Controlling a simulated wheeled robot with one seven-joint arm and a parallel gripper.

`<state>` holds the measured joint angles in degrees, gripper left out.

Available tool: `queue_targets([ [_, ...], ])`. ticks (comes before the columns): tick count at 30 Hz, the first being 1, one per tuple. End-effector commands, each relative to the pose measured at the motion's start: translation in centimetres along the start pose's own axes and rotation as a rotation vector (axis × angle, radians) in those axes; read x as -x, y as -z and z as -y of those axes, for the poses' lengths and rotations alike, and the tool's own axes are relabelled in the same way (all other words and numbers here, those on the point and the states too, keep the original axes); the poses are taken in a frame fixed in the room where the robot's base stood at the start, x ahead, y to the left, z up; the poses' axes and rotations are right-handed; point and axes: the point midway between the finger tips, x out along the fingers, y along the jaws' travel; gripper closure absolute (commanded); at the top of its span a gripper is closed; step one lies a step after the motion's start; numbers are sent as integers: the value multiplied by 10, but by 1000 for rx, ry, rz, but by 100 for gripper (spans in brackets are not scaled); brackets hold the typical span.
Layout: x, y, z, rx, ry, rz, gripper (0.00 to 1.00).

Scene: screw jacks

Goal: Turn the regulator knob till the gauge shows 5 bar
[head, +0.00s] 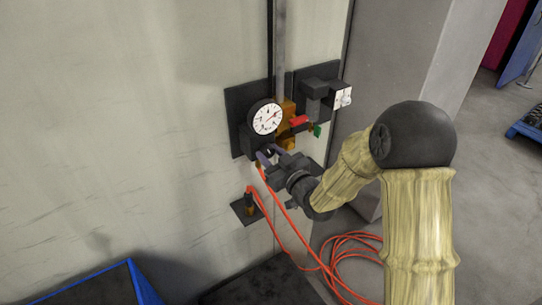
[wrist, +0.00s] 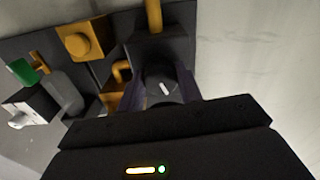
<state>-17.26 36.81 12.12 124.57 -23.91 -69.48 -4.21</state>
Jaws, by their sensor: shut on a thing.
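The round gauge (head: 266,118) has a white dial and black rim and sits on a dark wall plate; a red mark or needle shows on the dial, but its reading is too small to tell. My gripper (head: 266,155) reaches up to the regulator just below the gauge. In the wrist view, the dark regulator knob (wrist: 163,90) with a white mark on its face sits between the two fingers of my gripper (wrist: 162,88), which are shut on it. The white mark is tilted slightly. The gauge dial is not visible in the wrist view.
Brass fittings (head: 287,108) and a red lever (head: 299,121) sit right of the gauge. A green part (wrist: 21,70) shows in the wrist view. An orange hose (head: 287,218) hangs below and coils on the floor. A small dark shelf (head: 240,212) projects from the wall.

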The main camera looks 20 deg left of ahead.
Motion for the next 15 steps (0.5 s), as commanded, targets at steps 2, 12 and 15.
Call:
queue_targets([
  [2,0,-2,0,-29,-1,-2,88],
  [12,0,-3,0,-244,-1,-3,88],
  [15,0,-3,0,-318,-1,-3,88],
])
